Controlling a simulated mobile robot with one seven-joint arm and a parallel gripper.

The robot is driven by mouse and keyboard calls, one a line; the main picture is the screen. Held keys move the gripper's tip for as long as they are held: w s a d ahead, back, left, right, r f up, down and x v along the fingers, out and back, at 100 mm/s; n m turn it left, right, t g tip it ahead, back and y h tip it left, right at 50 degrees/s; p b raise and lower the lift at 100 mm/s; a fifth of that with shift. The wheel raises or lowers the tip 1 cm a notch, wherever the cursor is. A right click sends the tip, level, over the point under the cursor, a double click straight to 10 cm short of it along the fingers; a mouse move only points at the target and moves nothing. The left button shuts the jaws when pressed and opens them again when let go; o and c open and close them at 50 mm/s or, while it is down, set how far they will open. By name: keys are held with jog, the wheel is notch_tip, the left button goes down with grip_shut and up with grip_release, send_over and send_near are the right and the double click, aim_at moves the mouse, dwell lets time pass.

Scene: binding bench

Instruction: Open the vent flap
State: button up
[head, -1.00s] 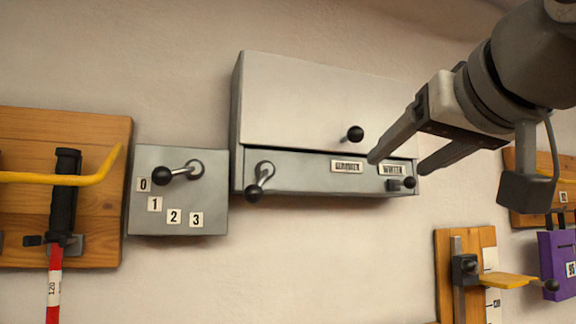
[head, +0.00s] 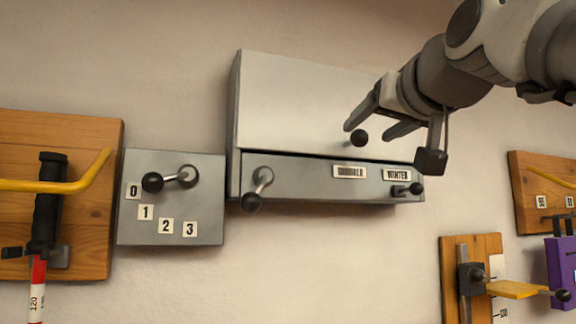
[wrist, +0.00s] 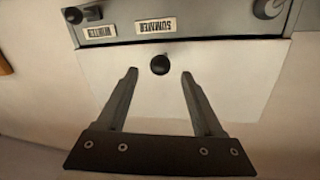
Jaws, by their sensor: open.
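The vent flap (head: 290,100) is the large pale panel of the grey wall box, and it looks closed. Its round black knob (head: 358,138) sits near its lower edge. In the wrist view, which is upside down, the knob (wrist: 160,64) lies just beyond the fingertips, roughly midway between them. My gripper (head: 370,132) is open and empty in front of the flap. Its fingers (wrist: 159,76) point at the knob, one on each side. I see no contact with the knob.
Below the flap is a grey strip (head: 310,180) with a left crank lever (head: 258,190), SUMMER and WINTER labels, and a small right lever (head: 408,189). A numbered switch box (head: 205,225) is at left. A slider board (head: 452,290) is at lower right. Bare wall lies below.

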aim_at(364, 135)
jog(key=w, duration=0.5)
jog(key=shift+w+a+p, duration=0.25)
jog(key=shift+a+p, duration=0.05)
jog(key=shift+p, duration=0.1)
grip_shut()
dwell(1.0)
